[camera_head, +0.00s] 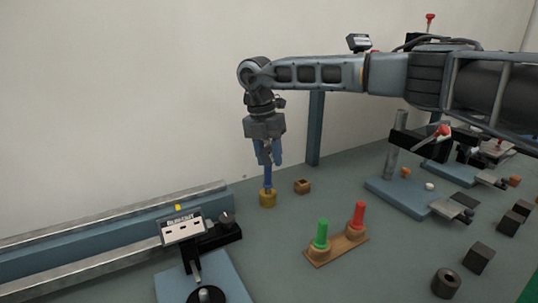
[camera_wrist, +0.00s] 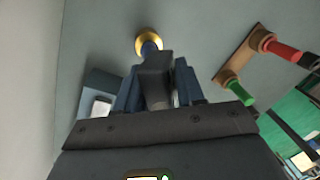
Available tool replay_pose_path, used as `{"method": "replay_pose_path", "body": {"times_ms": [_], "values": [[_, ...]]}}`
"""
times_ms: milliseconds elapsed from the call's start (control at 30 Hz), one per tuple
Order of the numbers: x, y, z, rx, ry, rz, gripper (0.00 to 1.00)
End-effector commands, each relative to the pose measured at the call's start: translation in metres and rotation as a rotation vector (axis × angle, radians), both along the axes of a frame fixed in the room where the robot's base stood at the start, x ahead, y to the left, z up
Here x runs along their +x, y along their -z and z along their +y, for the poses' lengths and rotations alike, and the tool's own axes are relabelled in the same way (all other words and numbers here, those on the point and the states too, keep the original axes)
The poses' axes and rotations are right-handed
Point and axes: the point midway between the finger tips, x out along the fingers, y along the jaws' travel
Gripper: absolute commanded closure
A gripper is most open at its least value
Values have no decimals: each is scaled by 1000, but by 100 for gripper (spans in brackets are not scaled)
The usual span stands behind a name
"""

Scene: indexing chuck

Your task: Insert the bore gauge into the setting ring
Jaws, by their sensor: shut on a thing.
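The bore gauge (camera_head: 268,179) is a blue rod that hangs upright below my gripper (camera_head: 268,163), which is shut on it. In the wrist view the gauge (camera_wrist: 150,48) shows just beyond the fingers of my gripper (camera_wrist: 158,75). The setting ring (camera_head: 267,200) is a short brass-coloured ring on the bench, straight below the gauge. In the wrist view the ring (camera_wrist: 149,36) shows around the gauge's far end. The gauge's lower end meets the ring's top; I cannot tell how deep it sits inside. The ring's bore is mostly hidden.
A small brown square block (camera_head: 302,186) with an opening stands right of the ring. A wooden stand (camera_head: 337,248) holds a green and a red plug in front. A blue rail fixture (camera_head: 110,236) lies at left. Black blocks (camera_head: 478,257) and clamp fixtures stand at right.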

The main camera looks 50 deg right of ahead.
Motion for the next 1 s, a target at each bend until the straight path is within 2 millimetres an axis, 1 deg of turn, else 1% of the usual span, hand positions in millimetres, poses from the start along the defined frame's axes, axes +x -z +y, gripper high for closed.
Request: {"method": "replay_pose_path", "body": {"times_ms": [1000], "values": [[0, 11, 0, -1, 0, 0, 100]]}}
